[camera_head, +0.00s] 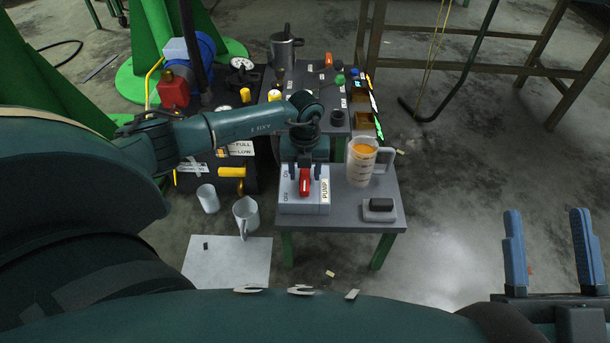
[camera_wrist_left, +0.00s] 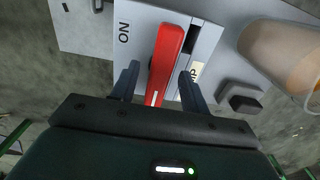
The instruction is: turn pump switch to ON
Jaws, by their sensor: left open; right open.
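The pump switch is a red lever (camera_head: 305,182) on a pale grey box (camera_head: 290,208) marked ON, OFF and PUMP, at the small table's front left. In the head view ON is at the far end of the box and OFF at the near end. My left gripper (camera_head: 304,158) is over the box, its fingers mostly hidden there. In the left wrist view its open fingers (camera_wrist_left: 159,72) straddle the red lever (camera_wrist_left: 168,50), one on each side; contact is unclear. I cannot tell the lever's setting. My right gripper (camera_head: 548,215) is open and empty at the right.
A clear jug (camera_head: 361,172) with orange contents and a small block on a grey base (camera_head: 379,213) stand right of the switch box. A cup (camera_head: 208,199), a jug (camera_head: 246,212) and a white sheet (camera_head: 228,262) are on the floor at left.

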